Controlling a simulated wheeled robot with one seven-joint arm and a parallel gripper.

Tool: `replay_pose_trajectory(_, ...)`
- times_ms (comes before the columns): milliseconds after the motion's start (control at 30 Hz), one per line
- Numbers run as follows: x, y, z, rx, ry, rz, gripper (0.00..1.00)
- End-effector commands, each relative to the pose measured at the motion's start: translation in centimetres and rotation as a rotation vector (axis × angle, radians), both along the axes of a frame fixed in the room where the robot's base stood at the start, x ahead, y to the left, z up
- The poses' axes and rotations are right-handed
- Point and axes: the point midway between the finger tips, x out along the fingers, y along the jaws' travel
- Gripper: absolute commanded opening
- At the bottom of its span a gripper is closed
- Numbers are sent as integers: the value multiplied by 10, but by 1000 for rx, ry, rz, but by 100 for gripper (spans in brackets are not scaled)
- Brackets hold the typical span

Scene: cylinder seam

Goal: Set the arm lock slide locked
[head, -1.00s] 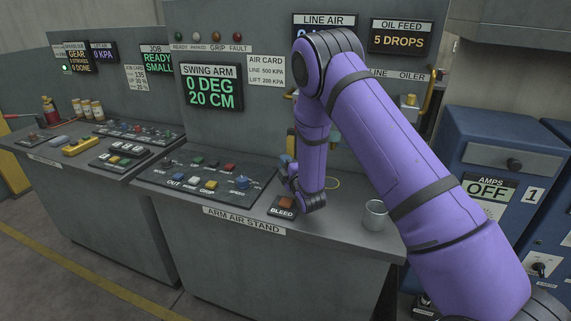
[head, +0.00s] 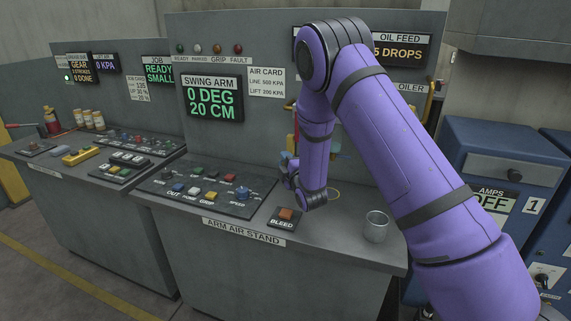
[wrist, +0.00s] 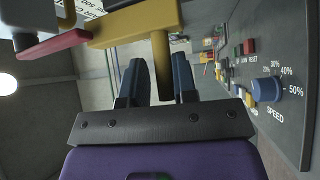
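My gripper (wrist: 159,65) shows in the wrist view with its two dark fingers apart. A yellow block (wrist: 135,22) with a yellow post (wrist: 162,78) fills the top of that view. The post shows between the fingers; I cannot tell whether they touch it. A red bar (wrist: 50,46) sticks out to the left of the block. I cannot make out which part is the arm lock slide; no label for it is readable. In the head view my purple arm hides most of the gripper and the yellow parts behind it.
The arm air stand carries a control panel (head: 205,187) with a blue speed knob (wrist: 264,89), a bleed button (head: 285,216) and a metal cup (head: 376,226). The swing arm display (head: 211,98) reads 0 DEG, 20 CM. Blue cabinets (head: 495,150) stand at the right.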

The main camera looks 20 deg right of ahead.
Motion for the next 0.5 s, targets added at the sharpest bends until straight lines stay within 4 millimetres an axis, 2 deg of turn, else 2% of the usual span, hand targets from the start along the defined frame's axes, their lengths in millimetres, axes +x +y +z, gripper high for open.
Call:
replay_pose_trajectory(33,0,0,1,0,-2,0,37)
replay_pose_trajectory(67,0,0,1,0,-2,0,42)
replay_pose_trajectory(367,-1,0,-1,-1,2,0,42)
replay_pose_trajectory(500,-12,-2,-3,-1,5,0,42)
